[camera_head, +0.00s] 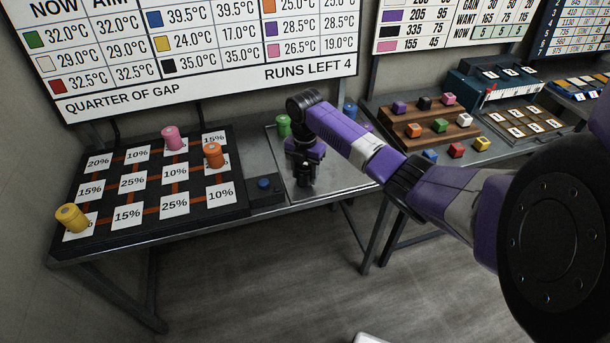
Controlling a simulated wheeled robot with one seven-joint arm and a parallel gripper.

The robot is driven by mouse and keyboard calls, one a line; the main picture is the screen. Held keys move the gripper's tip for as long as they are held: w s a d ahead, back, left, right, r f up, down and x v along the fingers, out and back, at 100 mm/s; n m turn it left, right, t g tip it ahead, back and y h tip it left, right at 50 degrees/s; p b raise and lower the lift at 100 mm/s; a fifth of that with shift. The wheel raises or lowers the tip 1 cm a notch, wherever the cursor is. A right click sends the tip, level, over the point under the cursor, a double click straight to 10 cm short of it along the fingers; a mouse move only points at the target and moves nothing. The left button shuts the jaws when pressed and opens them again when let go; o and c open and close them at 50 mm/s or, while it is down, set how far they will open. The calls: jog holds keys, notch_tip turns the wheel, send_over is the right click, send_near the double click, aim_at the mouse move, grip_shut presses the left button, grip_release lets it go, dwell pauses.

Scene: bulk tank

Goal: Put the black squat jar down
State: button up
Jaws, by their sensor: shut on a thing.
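My gripper (303,178) points down over the bare metal plate (333,179) on the right part of the near table. It is shut on the black squat jar (304,180), which is small and dark and partly hidden between the fingers. The jar is at or just above the plate; I cannot tell if it touches.
A green jar (283,125) and a blue jar (350,110) stand behind my gripper. Left is a black board (100,188) of percent cards with pink (173,138), orange (213,154) and yellow (70,217) jars. A blue-button box (265,187) sits between. The plate's front is clear.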

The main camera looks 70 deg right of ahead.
aim_at(305, 164)
jog(key=shift+f, duration=0.5)
jog(key=shift+f, duration=0.2)
jog(key=o, duration=1.5)
notch_tip(305, 164, up, 12)
jog(key=shift+r+b, duration=0.2)
jog(key=shift+b, duration=0.65)
